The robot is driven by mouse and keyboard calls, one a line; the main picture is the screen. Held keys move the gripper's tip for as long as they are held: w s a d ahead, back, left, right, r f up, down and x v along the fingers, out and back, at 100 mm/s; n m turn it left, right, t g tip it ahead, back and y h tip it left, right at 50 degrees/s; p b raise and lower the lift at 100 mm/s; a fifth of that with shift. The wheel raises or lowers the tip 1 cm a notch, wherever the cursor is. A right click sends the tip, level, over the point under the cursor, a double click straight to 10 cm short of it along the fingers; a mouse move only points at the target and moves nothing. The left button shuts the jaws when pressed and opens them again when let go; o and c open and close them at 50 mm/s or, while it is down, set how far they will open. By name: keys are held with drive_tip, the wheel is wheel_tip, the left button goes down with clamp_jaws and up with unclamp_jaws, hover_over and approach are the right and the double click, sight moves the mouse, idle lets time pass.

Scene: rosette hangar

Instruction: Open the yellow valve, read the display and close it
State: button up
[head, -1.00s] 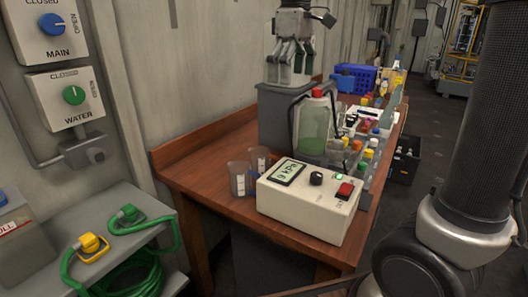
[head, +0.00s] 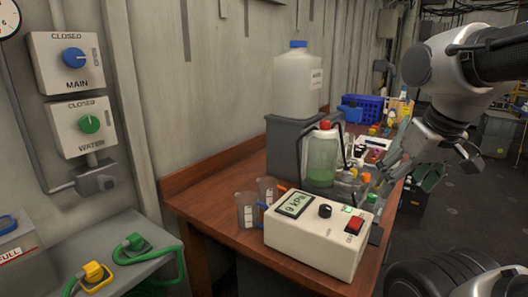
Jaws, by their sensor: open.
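A yellow fitting (head: 94,272) joined to a green hose sits at the lower left on a grey shelf; I cannot tell whether it is the yellow valve. The wall has a blue MAIN knob (head: 74,57) and a green WATER knob (head: 89,124), both under CLOSED labels. The display (head: 295,204) is on a white box (head: 315,243) on the wooden table; it seems to read 9 kPa. The box has a black knob and a red switch, with a green light lit. My gripper (head: 425,175) is open and apparently empty at the right, above the table's right side, well away from the yellow fitting.
A white jug with a blue cap (head: 298,80) stands on a grey block (head: 287,150). A green-filled container (head: 322,160), two beakers (head: 247,208) and small bottles crowd the wooden table (head: 215,183). A blue basket (head: 362,105) is behind.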

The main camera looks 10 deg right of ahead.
drive_tip(key=shift+w, duration=0.1)
drive_tip(key=c, duration=0.4)
drive_tip(key=w+d+g, duration=0.1)
drive_tip(key=w+d, duration=0.4)
drive_tip(key=w, duration=0.6)
drive_tip(key=w+d+g, duration=0.2)
drive_tip(key=w+d, duration=0.3)
drive_tip(key=w, duration=0.6)
drive_tip(key=shift+g, duration=0.7)
drive_tip(key=w+d+f, duration=1.1)
drive_tip(key=d+f, duration=0.1)
drive_tip(key=f, duration=0.1)
drive_tip(key=shift+w+f, duration=0.1)
drive_tip(key=shift+w, duration=0.3)
wheel_tip(320, 180, down, 6)
drive_tip(key=shift+f, duration=0.7)
